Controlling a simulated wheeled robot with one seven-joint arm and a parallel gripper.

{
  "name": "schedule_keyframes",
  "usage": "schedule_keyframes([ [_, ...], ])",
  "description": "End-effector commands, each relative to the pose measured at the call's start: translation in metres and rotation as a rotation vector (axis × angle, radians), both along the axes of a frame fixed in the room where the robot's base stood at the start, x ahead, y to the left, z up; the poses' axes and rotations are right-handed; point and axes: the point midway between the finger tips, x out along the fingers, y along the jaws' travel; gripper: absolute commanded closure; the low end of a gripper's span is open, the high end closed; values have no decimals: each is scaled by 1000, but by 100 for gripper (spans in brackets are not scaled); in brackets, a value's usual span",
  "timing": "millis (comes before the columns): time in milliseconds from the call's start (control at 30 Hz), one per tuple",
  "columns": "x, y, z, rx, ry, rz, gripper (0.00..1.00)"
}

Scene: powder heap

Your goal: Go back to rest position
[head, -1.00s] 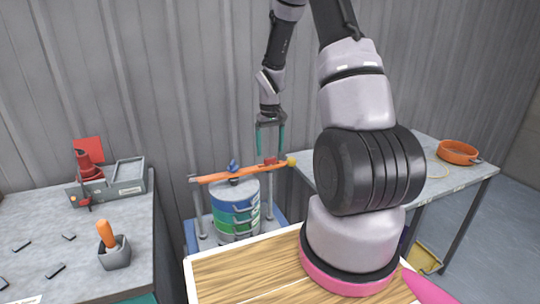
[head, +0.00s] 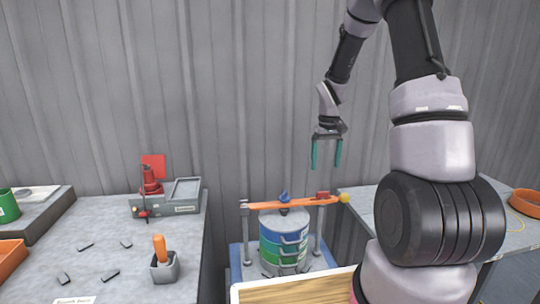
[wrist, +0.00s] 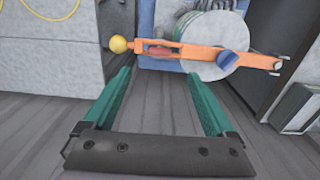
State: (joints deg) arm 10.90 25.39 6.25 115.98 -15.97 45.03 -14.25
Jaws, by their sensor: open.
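My gripper (head: 327,154) hangs from my arm in the upper right of the head view, with its two green fingers pointing down. It is open and empty. It is above and apart from the orange clamp bar (head: 262,204), which lies across the top of a stack of blue and green sieves (head: 284,247). In the wrist view, my gripper (wrist: 158,98) has its fingers spread with only floor between them. The orange bar (wrist: 205,56), with its yellow knob (wrist: 118,44), shows beyond the fingertips.
A left table (head: 110,262) holds a red device (head: 151,180) with a grey tray (head: 186,190), an orange-handled tool (head: 159,248) in a grey cup (head: 165,270) and several dark pieces. A right table (head: 515,240) bears an orange pan (head: 525,203). The corrugated wall (head: 230,100) stands close behind.

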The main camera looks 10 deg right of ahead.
Motion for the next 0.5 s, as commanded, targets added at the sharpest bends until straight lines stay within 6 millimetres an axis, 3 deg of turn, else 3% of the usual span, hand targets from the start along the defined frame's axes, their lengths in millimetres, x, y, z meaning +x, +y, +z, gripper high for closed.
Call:
schedule_keyframes([
  [133,-7,6,31,-2,-43,-24,10],
  [233,-21,14,70,1,-98,-59,10],
  [500,-84,41,169,47,-268,-172,10],
])
